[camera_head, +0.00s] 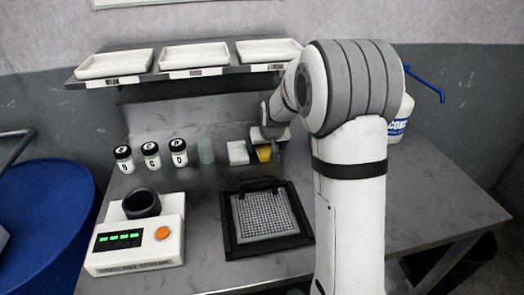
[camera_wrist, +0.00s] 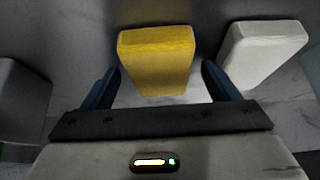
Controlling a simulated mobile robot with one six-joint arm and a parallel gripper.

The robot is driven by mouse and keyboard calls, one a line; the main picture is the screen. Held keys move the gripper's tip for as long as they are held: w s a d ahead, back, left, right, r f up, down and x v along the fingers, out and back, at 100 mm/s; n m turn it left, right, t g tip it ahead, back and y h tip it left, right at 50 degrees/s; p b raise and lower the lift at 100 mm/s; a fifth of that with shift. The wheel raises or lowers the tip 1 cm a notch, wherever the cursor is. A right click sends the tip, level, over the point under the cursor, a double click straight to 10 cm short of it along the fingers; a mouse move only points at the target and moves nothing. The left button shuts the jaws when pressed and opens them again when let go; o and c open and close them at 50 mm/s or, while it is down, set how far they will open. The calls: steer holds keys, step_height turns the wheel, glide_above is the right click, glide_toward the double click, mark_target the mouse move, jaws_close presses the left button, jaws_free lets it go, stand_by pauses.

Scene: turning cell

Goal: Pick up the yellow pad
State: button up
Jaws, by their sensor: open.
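The yellow pad (camera_wrist: 157,60) is a block-shaped pad that stands between the two blue fingers of my gripper (camera_wrist: 160,88) in the wrist view. A gap shows on each side between the pad and the fingers, so my gripper is open around it. In the head view the yellow pad (camera_head: 264,154) shows only in part, under my gripper (camera_head: 268,146), which hides its upper part. A white pad (camera_head: 238,153) is just left of it in the head view; it also shows in the wrist view (camera_wrist: 265,52), outside the fingers.
A black-framed grid tray (camera_head: 229,235) lies in front. A device with an orange button (camera_head: 162,233) is front left. A shelf with white trays (camera_head: 196,57) is above. A bottle (camera_head: 400,122) stands right.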

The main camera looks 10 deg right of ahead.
steer(key=c, duration=1.1)
steer(key=shift+o, duration=0.2)
steer(key=shift+r, duration=0.1)
steer(key=shift+r+p, duration=0.35)
steer(key=shift+r, duration=0.15)
step_height(320, 180, up, 3)
steer(key=shift+f, duration=0.2)
steer(key=s+d+b, duration=0.1)
steer(key=s+d, duration=0.2)
steer(key=s, duration=0.2)
steer(key=s+d+b, duration=0.1)
steer(key=s+d, duration=0.2)
steer(key=s, duration=0.2)
steer(key=s+d+b, duration=0.1)
steer(key=s+d, duration=0.2)
steer(key=s, duration=0.2)
steer(key=shift+s+r, duration=0.1)
steer(key=shift+s, duration=0.2)
